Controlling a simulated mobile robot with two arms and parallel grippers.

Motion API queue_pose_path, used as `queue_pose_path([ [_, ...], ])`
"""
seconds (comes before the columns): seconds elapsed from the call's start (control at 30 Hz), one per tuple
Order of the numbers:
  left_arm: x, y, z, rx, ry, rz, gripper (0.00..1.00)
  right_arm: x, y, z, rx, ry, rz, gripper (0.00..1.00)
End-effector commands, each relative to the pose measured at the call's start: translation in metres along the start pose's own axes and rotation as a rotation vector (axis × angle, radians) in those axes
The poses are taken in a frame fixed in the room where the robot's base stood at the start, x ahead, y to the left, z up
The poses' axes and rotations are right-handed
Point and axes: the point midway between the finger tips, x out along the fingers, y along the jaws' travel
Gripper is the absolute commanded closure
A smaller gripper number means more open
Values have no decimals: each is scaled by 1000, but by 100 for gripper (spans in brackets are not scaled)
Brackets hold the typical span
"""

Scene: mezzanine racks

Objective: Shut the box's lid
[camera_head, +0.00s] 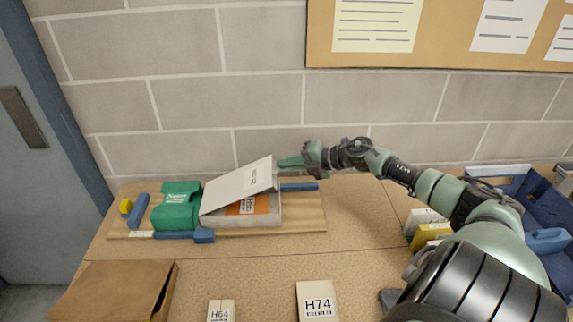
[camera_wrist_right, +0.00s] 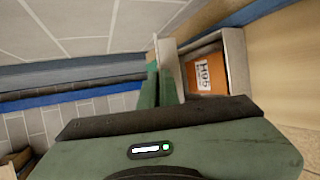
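My left gripper is not in view.
A green box (camera_head: 177,212) stands just left of the white box. Blue blocks (camera_head: 204,235) lie on the board (camera_head: 304,217). A brown carton (camera_head: 110,289) and small labelled boxes (camera_head: 317,301) are nearer. A blue bin (camera_head: 535,205) is at right. The table's middle is clear.

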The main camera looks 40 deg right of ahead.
Motion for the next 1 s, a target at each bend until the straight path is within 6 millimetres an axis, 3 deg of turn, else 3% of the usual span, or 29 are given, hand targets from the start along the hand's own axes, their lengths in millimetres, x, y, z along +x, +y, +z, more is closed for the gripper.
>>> queue_pose_path([
  [0.23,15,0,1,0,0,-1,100,3,-13,-2,13,1,20,100],
  [0.67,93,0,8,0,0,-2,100,12,-76,-5,86,-1,197,100],
  [0.8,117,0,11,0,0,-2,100,18,-104,-7,96,-1,223,100],
  [1.0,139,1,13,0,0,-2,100,29,-135,-12,92,-1,222,100],
])
